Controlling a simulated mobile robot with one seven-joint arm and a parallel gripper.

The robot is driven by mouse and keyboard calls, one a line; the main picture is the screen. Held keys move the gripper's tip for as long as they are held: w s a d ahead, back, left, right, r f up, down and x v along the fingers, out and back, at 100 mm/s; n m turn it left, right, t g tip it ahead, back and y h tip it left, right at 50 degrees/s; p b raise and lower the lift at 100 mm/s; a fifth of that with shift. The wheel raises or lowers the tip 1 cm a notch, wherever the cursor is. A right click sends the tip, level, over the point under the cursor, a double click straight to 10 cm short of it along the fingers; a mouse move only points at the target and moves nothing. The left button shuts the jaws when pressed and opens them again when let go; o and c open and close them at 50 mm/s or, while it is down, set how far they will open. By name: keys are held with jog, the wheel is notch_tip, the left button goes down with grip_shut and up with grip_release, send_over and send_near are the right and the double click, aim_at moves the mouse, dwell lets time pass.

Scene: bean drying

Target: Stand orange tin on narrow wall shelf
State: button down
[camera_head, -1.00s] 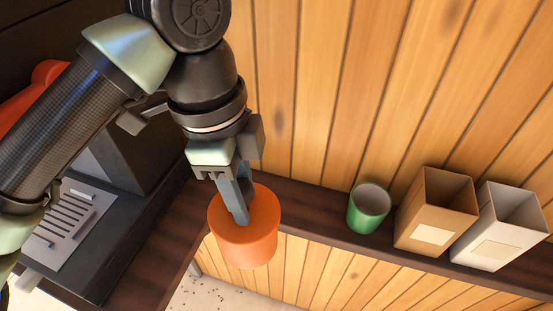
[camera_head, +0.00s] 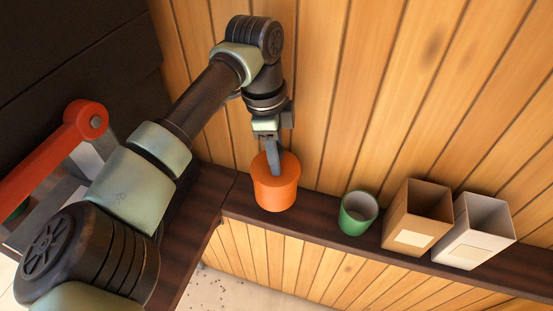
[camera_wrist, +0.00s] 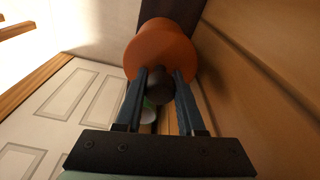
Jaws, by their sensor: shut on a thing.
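The orange tin (camera_head: 276,192) is held upright by my gripper (camera_head: 275,168) over the left part of the narrow wall shelf (camera_head: 318,227). My gripper is shut on the dark knob on the tin's top, and the knob (camera_wrist: 155,85) shows between the fingers in the wrist view. The orange tin (camera_wrist: 165,47) fills the top middle of that view. The tin's base overlaps the shelf in the head view, and I cannot tell whether it touches the shelf or is just above it.
To the tin's right, a green cup (camera_head: 357,215), a brown box (camera_head: 414,220) and a white box (camera_head: 472,235) stand in a row on the shelf. The plank wall (camera_head: 345,90) rises close behind. Free shelf lies between the tin and the green cup.

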notch_tip(320, 180, down, 3)
jog(key=shift+r+p, duration=0.2)
jog(key=shift+p, duration=0.45)
jog(key=shift+w+f+p, duration=0.2)
jog(key=shift+f+p, duration=0.15)
jog(key=shift+f, duration=0.3)
jog(key=c, duration=0.5)
grip_release()
jog(key=r+b, duration=0.1)
jog(key=r, duration=0.3)
jog(key=a+r+b, duration=0.1)
jog(key=r+b, duration=0.1)
jog(key=r, duration=0.2)
jog(key=r+b, duration=0.1)
jog(key=r, duration=0.3)
jog(key=shift+a+r, duration=0.1)
jog(key=shift+a, duration=0.05)
